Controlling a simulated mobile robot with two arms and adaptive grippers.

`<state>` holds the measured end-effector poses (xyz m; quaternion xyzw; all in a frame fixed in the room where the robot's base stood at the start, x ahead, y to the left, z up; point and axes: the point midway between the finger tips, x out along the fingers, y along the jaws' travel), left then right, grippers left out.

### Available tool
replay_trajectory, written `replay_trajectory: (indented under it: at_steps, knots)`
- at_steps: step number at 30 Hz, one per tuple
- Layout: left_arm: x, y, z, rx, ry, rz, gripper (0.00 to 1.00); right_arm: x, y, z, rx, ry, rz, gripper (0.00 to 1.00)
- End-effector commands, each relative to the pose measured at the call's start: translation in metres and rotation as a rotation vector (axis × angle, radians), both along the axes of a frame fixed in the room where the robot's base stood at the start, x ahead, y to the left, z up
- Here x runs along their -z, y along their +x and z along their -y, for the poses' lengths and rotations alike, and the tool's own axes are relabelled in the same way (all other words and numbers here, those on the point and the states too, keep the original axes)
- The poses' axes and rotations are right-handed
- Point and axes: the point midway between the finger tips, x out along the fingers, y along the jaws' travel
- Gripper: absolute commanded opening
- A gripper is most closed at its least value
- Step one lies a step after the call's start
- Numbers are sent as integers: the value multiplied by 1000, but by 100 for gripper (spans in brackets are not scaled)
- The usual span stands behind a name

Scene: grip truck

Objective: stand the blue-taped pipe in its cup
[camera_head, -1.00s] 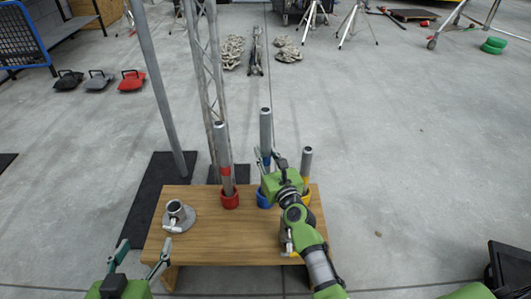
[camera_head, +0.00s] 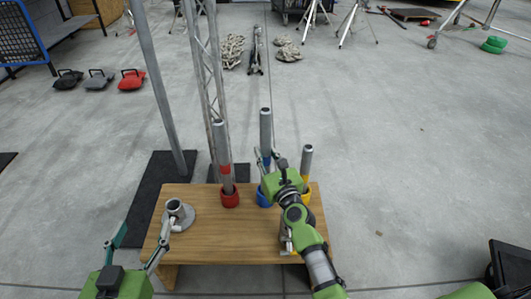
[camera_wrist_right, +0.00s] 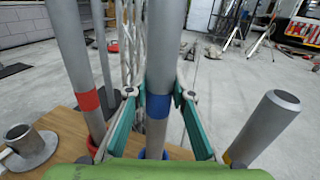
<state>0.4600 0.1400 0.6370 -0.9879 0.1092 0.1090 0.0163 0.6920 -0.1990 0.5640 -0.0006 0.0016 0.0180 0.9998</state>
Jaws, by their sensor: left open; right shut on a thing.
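The blue-taped pipe (camera_head: 265,125) is upright, and its lower end appears to be in the blue cup (camera_head: 262,199) on the wooden bench. The right gripper and arm partly hide that spot in the head view. My right gripper (camera_head: 267,160) is shut on the pipe. In the right wrist view, its green fingers (camera_wrist_right: 158,95) hold both sides of the pipe (camera_wrist_right: 160,105) at the blue band, with the blue cup (camera_wrist_right: 143,154) just below. My left gripper (camera_head: 139,241) is open and empty at the bench's front left corner.
A red-taped pipe (camera_head: 222,150) stands in a red cup (camera_head: 230,200) to the left, and a yellow-taped pipe (camera_head: 307,160) in a yellow cup to the right. A grey flanged socket (camera_head: 178,216) sits on the bench's left. The bench's front middle (camera_head: 225,240) is clear.

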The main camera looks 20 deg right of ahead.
Motion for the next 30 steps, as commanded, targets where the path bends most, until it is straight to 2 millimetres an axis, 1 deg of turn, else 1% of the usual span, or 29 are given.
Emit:
replay_trajectory:
  at_steps: [30]
  knots:
    - [-40, 9, 8, 13, -47, 184, 58, 7, 0, 0, 1, 0, 3, 0]
